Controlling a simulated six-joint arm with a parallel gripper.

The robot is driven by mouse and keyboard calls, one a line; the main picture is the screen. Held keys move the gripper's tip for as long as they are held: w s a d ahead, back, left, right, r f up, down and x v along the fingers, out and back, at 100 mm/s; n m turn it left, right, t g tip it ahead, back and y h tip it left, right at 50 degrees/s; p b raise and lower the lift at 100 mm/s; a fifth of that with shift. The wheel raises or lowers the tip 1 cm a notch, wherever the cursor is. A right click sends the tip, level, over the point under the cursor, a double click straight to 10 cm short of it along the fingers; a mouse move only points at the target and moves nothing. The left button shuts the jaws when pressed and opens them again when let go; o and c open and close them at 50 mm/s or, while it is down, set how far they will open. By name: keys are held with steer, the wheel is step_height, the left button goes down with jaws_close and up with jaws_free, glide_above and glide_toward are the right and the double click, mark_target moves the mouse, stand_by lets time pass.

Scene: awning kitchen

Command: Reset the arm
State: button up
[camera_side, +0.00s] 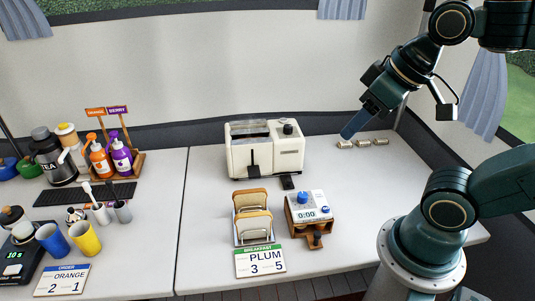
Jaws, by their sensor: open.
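My gripper (357,124) hangs over the right part of the counter, tilted down to the left, near the back wall. Its blue fingers overlap in this view, and I see nothing held between them. My dark green arm comes in from the right, with its base at the lower right. The gripper is to the right of the white toaster (283,155), apart from it. Several small beige pieces (362,143) lie on the counter just beyond the fingertips.
A rack with toast slices (252,228) stands in front of the toaster, beside a timer (307,206) on a wooden stand. The counter right of the timer is clear.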

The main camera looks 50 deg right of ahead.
steer(key=o, duration=1)
steer(key=w, duration=0.1)
steer(key=w+r, duration=0.1)
steer(key=w, duration=0.1)
steer(key=shift+w+d+r+m+g, duration=0.2)
steer(key=shift+r+m+g, duration=0.1)
steer(key=shift+r+m, duration=0.1)
steer(key=shift+o, duration=0.2)
steer(key=w+d+r+m+g, duration=0.1)
steer(key=w+d+m, duration=0.1)
steer(key=w, duration=0.7)
steer(key=w+d+m+g, duration=0.1)
steer(key=w+d+m, duration=0.1)
steer(key=w, duration=0.6)
steer(key=w+d+f+m+g, duration=0.1)
steer(key=w+d+f+m, duration=0.1)
steer(key=w+d+f, duration=0.2)
steer(key=w+d+f+m+g, duration=0.2)
steer(key=w+d+f, duration=0.2)
steer(key=w+f, duration=0.5)
steer(key=w, duration=0.3)
steer(key=shift+w+d+f, duration=0.2)
steer(key=shift+w+d, duration=0.05)
steer(key=shift+d, duration=0.15)
steer(key=shift+f, duration=0.15)
steer(key=shift+f, duration=4.85)
steer(key=shift+r, duration=0.1)
